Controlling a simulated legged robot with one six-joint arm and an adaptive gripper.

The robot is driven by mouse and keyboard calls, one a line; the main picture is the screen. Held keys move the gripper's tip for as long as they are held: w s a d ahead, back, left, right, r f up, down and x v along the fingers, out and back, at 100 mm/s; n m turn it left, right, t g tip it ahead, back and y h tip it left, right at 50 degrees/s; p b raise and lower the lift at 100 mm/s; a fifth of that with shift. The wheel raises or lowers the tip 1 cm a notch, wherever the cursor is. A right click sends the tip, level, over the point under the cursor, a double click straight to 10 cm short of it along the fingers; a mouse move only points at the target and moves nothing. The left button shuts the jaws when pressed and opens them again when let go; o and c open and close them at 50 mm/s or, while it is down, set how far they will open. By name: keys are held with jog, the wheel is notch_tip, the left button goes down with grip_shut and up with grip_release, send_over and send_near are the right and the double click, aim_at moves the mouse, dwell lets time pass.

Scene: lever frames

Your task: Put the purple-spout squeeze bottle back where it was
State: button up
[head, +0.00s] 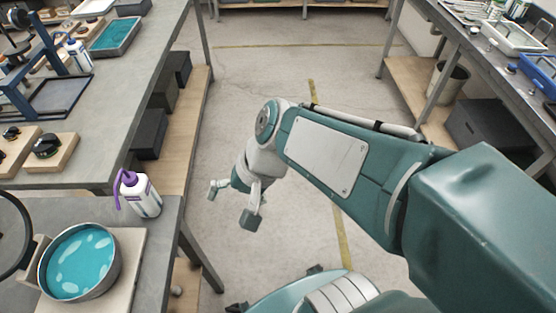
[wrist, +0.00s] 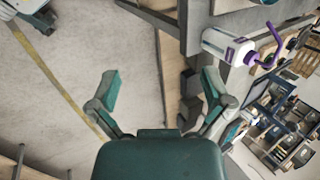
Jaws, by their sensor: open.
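The purple-spout squeeze bottle (head: 142,197) is white with a purple cap and bent spout. In the head view it stands on the grey table at the left, near the table's right edge. The wrist view also shows the bottle (wrist: 228,46) at the upper right, lying sideways in that picture. My gripper (head: 232,203) is open and empty, over the floor to the right of the bottle and apart from it. In the wrist view the two fingers of my gripper (wrist: 157,88) are spread wide with nothing between them.
A round metal pan (head: 116,274) of teal liquid stands left of the bottle. A cluttered bench (head: 480,55) stands at right. Floor between is clear.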

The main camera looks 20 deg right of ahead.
jog(key=s+d+r+n+t+h, duration=0.2)
jog(key=d+r+n+t+h, duration=0.2)
jog(key=d, duration=0.5)
notch_tip(320, 180, up, 2)
jog(key=shift+n+h, duration=0.4)
jog(key=shift+h, duration=0.4)
jog(key=shift+a, duration=0.1)
